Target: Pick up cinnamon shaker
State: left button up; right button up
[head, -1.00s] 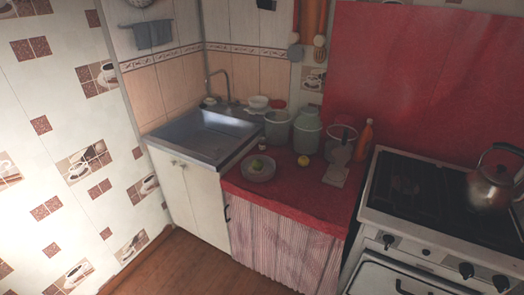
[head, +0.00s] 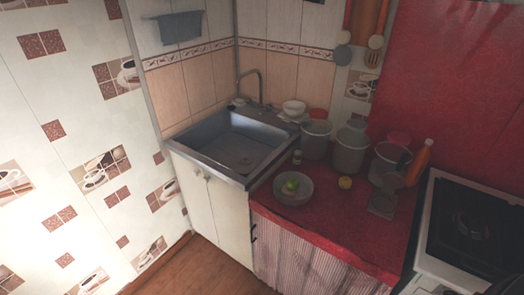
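A small pale bottle or shaker (head: 297,157) stands on the red counter (head: 340,225) between the bowl and the pots; it may be the cinnamon shaker, but no label can be read. A grey bowl (head: 293,199) with a green fruit (head: 291,186) in it is just in front. Neither of my grippers shows in the head view.
Two pale pots (head: 350,147) stand behind the small bottle. A yellow fruit (head: 345,182), a grey scale-like appliance (head: 386,190) and an orange bottle (head: 420,160) are to the right. The sink (head: 238,145) is left, the stove (head: 475,235) right.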

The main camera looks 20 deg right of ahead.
aim_at(297, 154)
jog(key=z, duration=0.1)
jog(key=i, duration=1.05)
jog(key=z, duration=0.5)
